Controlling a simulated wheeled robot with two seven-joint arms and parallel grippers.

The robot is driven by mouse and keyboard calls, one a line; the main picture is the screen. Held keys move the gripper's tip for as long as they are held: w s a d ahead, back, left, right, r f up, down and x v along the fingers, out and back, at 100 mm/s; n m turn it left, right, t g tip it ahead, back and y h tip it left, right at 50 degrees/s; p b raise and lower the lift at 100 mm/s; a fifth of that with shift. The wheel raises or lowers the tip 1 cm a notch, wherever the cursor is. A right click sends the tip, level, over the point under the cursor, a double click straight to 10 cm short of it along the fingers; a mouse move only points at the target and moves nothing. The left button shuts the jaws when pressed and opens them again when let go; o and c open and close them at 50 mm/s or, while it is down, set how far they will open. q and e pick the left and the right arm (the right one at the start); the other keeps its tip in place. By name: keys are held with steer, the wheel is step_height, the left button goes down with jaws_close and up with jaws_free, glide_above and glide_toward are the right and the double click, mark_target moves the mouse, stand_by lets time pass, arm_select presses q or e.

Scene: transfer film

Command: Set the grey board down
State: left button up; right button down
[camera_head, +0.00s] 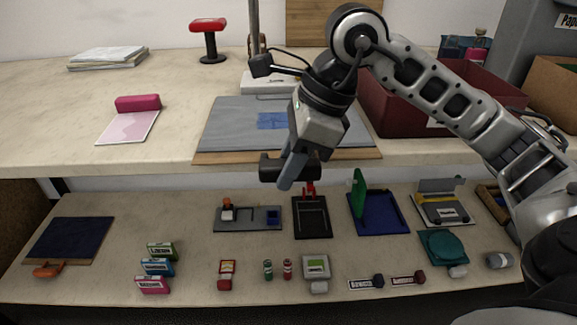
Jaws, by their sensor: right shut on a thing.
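My right gripper (290,167) hangs in front of the upper bench's front edge, pointing down. It is shut on a slim grey-blue piece (291,171), which I take to be the grey board. The piece is seen nearly edge-on and slanted, with its lower end clear of the lower shelf; its upper part is hidden by the gripper. A large grey sheet (225,125) with a blue square (271,121) lies flat on a wooden board (210,158) on the upper bench, behind the gripper. My left gripper is not in view.
The lower shelf (150,222) holds a grey tray (236,224), a black tray (312,229), a blue tray (380,214) and several small boxes. A dark red bin (392,113) stands behind my right arm. A pink sheet (128,128) lies at left. The shelf has bare room at centre left.

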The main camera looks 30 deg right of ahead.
steer(key=shift+f, duration=0.15)
steer(key=c, duration=1.1)
jaws_free()
steer(key=shift+r, duration=0.35)
arm_select(q)
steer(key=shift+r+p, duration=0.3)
steer(key=shift+p, duration=0.7)
arm_select(e)
steer(key=v, duration=1.1)
steer(key=shift+s+d+r, duration=0.1)
steer(key=shift+d+r, duration=0.05)
steer(key=shift+r, duration=0.05)
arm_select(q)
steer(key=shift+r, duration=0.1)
